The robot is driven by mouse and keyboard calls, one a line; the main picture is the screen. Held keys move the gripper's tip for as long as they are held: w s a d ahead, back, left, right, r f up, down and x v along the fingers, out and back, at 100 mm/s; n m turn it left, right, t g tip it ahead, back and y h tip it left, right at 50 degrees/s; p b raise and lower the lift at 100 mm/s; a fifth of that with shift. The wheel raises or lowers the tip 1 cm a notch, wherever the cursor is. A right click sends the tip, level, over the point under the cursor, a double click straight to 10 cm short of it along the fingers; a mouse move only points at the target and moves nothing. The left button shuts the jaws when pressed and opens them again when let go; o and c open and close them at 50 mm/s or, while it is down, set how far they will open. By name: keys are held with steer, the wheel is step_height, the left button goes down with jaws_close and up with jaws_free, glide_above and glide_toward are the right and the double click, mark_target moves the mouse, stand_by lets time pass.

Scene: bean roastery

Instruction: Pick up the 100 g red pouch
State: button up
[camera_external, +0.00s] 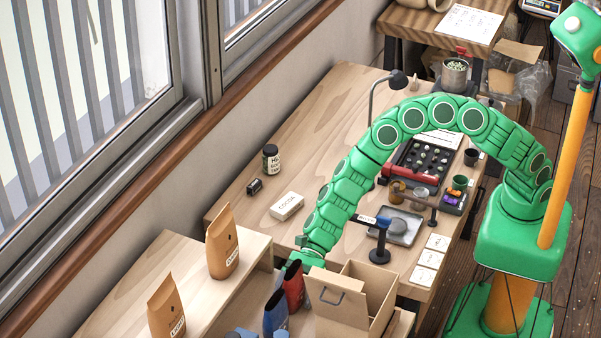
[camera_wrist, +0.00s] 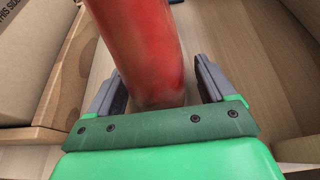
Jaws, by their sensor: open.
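The red pouch (camera_external: 294,288) stands in the low shelf area at the lower middle of the external view, beside a dark blue pouch (camera_external: 275,312). In the wrist view the red pouch (camera_wrist: 146,45) fills the upper middle, its lower end between my fingers. My gripper (camera_wrist: 160,88) is open, one grey finger on each side of the pouch. A gap shows at the right finger; at the left finger I cannot tell whether it touches. In the external view my arm reaches down to the pouch, and its fingers are hidden. The pouch's label is not readable.
An open cardboard box (camera_external: 338,300) stands close to the right of the red pouch; cardboard (camera_wrist: 40,60) also shows at left in the wrist view. Two kraft bags (camera_external: 222,245) (camera_external: 166,308) stand on the wooden shelf top at left. The workbench behind holds trays and small jars.

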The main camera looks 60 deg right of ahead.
steer(key=c, duration=1)
steer(key=shift+r, duration=0.1)
steer(key=shift+c, duration=0.2)
